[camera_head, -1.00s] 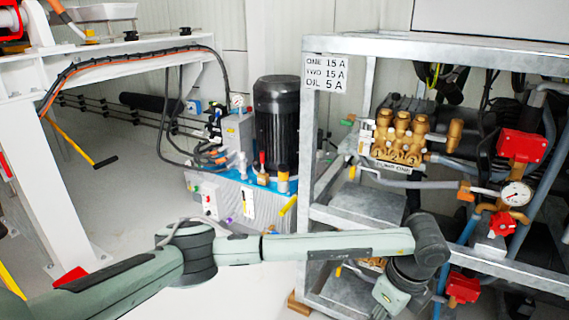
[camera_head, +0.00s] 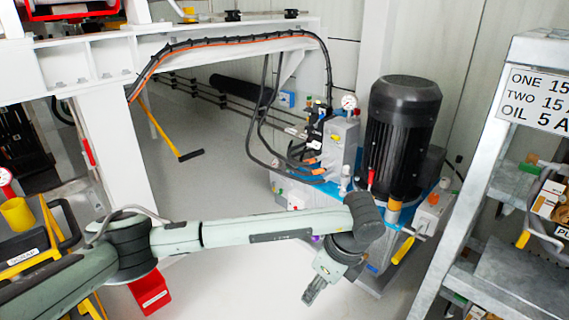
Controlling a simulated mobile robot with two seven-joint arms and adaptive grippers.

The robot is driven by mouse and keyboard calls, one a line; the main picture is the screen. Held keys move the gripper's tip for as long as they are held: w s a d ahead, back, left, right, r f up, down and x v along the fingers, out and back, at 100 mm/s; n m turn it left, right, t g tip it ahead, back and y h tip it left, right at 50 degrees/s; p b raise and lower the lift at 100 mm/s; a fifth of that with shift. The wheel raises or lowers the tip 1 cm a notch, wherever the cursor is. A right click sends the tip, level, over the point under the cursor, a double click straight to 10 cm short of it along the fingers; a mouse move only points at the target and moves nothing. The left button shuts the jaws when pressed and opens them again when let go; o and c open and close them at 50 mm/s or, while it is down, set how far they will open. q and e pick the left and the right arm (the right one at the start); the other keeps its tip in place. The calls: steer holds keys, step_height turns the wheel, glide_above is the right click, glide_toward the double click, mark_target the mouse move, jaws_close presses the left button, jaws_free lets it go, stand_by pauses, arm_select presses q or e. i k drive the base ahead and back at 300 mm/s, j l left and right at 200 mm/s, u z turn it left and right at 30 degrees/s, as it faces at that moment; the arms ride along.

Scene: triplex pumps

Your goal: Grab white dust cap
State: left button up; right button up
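I cannot make out a white dust cap in this view. My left arm reaches in from the left across the lower picture. Its gripper (camera_head: 310,291) hangs at the end, pointing down and to the left over the pale floor, in front of the hydraulic unit. It is small and seen from an angle, so I cannot tell whether its fingers are open or shut. No held object shows at it. My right gripper is not in view.
A hydraulic power unit with a black motor (camera_head: 402,135) stands behind my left arm. A grey metal frame with a sign (camera_head: 540,98) is at the right. A white steel beam (camera_head: 215,42) spans the upper left. A red box (camera_head: 150,292) lies at the lower left.

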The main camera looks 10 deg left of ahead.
mark_target(345, 173)
steer(key=i+j, duration=0.2)
steer(key=i, duration=0.25)
steer(key=i+j, duration=0.2)
steer(key=i, duration=0.3)
steer(key=i+j, duration=0.2)
steer(key=i, duration=0.25)
steer(key=i+j+z, duration=0.15)
steer(key=i+z, duration=0.15)
steer(key=z, duration=0.15)
steer(key=i+j+z, duration=0.55)
steer(key=z, duration=0.3)
